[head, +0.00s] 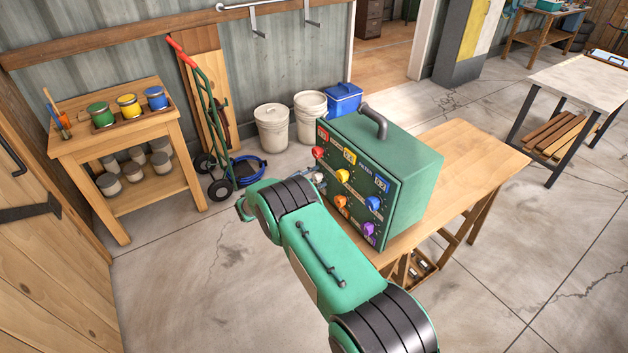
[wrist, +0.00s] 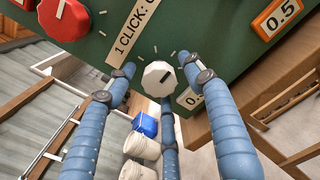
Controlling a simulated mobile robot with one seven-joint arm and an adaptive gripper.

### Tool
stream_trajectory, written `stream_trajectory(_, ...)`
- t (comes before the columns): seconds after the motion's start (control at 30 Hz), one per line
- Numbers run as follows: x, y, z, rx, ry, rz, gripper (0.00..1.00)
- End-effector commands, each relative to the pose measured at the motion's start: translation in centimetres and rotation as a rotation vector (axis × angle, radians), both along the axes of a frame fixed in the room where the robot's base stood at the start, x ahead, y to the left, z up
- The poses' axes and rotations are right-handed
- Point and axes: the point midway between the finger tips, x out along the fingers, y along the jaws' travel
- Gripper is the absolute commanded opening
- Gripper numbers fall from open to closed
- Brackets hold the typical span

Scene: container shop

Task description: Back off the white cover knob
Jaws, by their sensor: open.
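The white cover knob (wrist: 158,78) is faceted, with a dark pointer mark, and sits on the green panel (wrist: 205,30) in the wrist view. In the head view the white knob (head: 318,178) shows at the panel's left side, below the red knob (head: 317,152). My gripper (wrist: 159,75) is open. Its three blue fingers stand around the white knob, with visible gaps to the left and right fingers. The lower finger appears close under the knob; whether it touches I cannot tell. In the head view my arm hides most of the gripper.
The green box (head: 408,175) stands on a wooden bench (head: 465,150). Its face also carries yellow (head: 342,176), orange (head: 341,201), blue (head: 373,203) and purple (head: 369,229) knobs. The red knob (wrist: 65,17) is upper left in the wrist view. White buckets (head: 272,130) stand behind.

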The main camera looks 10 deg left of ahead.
Motion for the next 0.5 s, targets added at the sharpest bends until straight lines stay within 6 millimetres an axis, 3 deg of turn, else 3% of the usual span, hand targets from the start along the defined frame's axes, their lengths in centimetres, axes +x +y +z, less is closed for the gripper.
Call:
stream_trajectory(0.27,-0.9,0.9,0.0,0.000,0.000,0.000,0.53)
stream_trajectory(0.5,-3.2,3.3,0.0,0.000,0.000,0.002,0.53)
